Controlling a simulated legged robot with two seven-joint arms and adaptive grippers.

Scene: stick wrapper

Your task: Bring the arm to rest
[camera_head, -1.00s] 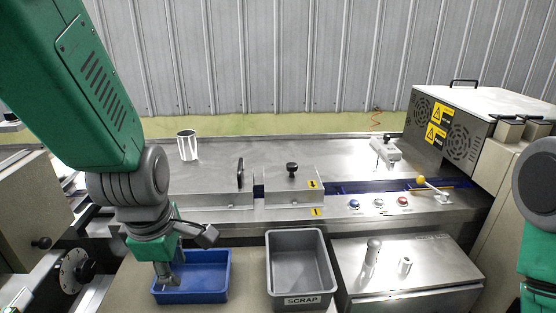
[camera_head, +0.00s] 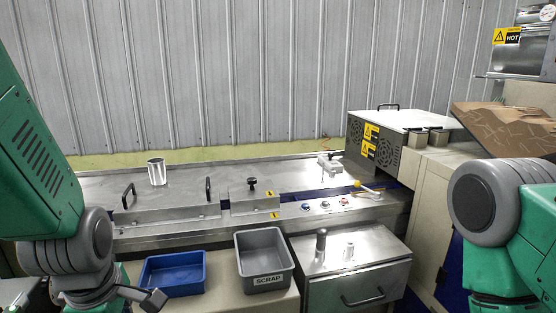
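My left arm (camera_head: 65,245) comes in at the left edge, with its wrist low in the lower left corner beside the blue bin (camera_head: 174,287). The fingers of my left gripper are below the frame. My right arm (camera_head: 500,215) stands at the right edge, bent downward. Its gripper is also out of the frame. The blue bin looks empty.
A grey SCRAP bin (camera_head: 264,236) stands right of the blue bin. A steel machine bed (camera_head: 200,178) carries a metal cup (camera_head: 157,172), handles and buttons. A steel box (camera_head: 357,291) and a cardboard box (camera_head: 508,128) are to the right.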

